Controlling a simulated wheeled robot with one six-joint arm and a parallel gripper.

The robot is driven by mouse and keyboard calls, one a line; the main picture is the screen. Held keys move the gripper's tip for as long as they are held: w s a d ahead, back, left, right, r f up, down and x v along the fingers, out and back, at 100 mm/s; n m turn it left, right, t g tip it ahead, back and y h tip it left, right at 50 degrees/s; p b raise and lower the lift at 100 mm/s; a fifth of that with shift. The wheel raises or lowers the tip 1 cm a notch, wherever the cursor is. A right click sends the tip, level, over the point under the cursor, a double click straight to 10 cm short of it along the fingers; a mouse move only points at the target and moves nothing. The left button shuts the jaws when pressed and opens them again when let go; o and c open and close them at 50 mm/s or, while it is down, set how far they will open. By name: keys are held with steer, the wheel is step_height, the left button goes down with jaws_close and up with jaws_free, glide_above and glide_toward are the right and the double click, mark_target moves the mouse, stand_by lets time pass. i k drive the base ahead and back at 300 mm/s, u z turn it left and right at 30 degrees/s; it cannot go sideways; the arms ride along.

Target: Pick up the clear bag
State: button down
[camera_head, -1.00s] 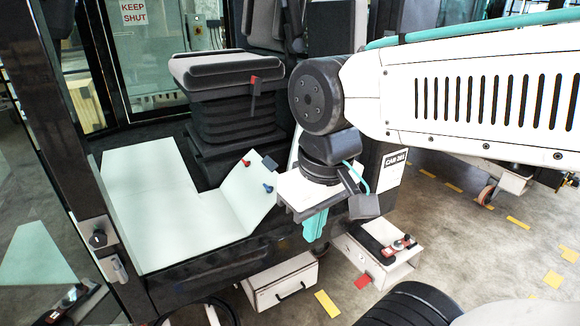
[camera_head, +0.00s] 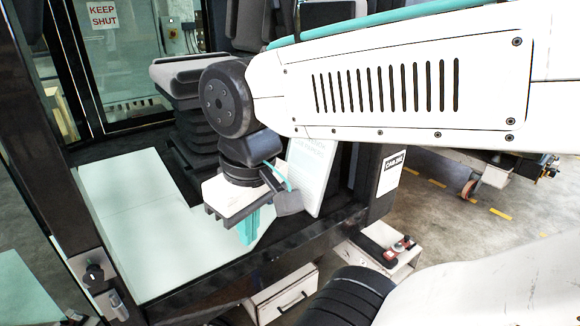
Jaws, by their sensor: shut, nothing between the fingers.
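I cannot make out a clear bag in this view. My gripper (camera_head: 249,226) points down on the end of my arm, its teal fingers shut and empty. It shows in front of the pale cab floor plate (camera_head: 140,215), near that plate's right side. How high it is above the plate I cannot tell. My wrist and gripper hide part of the plate and the area behind them.
The black seat (camera_head: 190,75) stands behind the plate. A dark door post with a latch (camera_head: 95,272) is at left. A pale lettered panel (camera_head: 318,170) stands right of my wrist. Below the sill are a drawer (camera_head: 285,298) and an open box (camera_head: 385,243).

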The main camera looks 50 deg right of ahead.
mark_target(310, 162)
steer(key=z, duration=1.1)
steer(key=i, duration=0.6)
steer(key=z, duration=1.2)
steer(key=k, duration=0.9)
steer(key=u, duration=0.55)
steer(key=i, duration=0.5)
